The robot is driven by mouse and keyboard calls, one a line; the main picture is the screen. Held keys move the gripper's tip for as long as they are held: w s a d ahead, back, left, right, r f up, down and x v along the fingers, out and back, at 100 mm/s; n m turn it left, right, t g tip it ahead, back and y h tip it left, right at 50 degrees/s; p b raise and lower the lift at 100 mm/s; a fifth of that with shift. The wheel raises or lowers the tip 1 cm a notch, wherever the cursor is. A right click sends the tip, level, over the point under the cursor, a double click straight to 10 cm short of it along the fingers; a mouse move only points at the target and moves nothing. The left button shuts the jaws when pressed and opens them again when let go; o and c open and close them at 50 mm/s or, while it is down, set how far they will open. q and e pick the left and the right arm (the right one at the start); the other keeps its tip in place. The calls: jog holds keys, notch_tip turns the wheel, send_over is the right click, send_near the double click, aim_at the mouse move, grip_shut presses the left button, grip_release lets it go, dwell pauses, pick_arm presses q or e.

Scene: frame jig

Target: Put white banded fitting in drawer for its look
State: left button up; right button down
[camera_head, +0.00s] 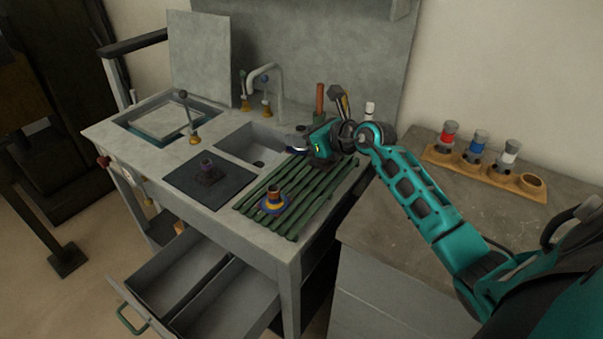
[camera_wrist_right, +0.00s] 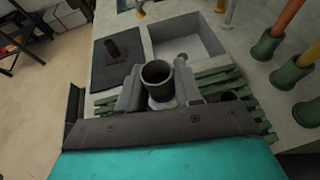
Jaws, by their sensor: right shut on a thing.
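My right gripper (camera_head: 303,139) is over the far part of the green slatted rack (camera_head: 318,198). In the right wrist view its fingers (camera_wrist_right: 157,88) are shut on a dark, tube-shaped fitting (camera_wrist_right: 157,73) with an open top. A pale bluish-white edge shows low on it, and a whitish rim (camera_head: 296,150) shows in the head view. I cannot tell whether it touches the rack. The drawer (camera_head: 138,301) under the bench is pulled open, with a divider between two compartments that look empty. My left gripper is not in view.
A copper fitting with a blue and yellow base (camera_head: 273,201) stands on the rack. A dark purple fitting (camera_head: 207,169) stands on the black mat (camera_head: 228,190). The sink (camera_head: 239,149) lies behind. A wooden holder (camera_head: 480,172) with red, blue and white banded pieces is at right.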

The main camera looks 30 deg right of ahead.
jog(key=b, duration=0.1)
send_over(301, 181)
notch_tip(301, 181, down, 6)
jog(key=shift+w+d+r, duration=0.1)
jog(key=shift+d, duration=0.05)
jog(key=shift+f+b, duration=0.55)
jog(key=shift+f, duration=1.6)
jog(key=shift+f, duration=0.2)
jog(key=c, duration=0.8)
grip_release()
jog(key=shift+o, duration=0.2)
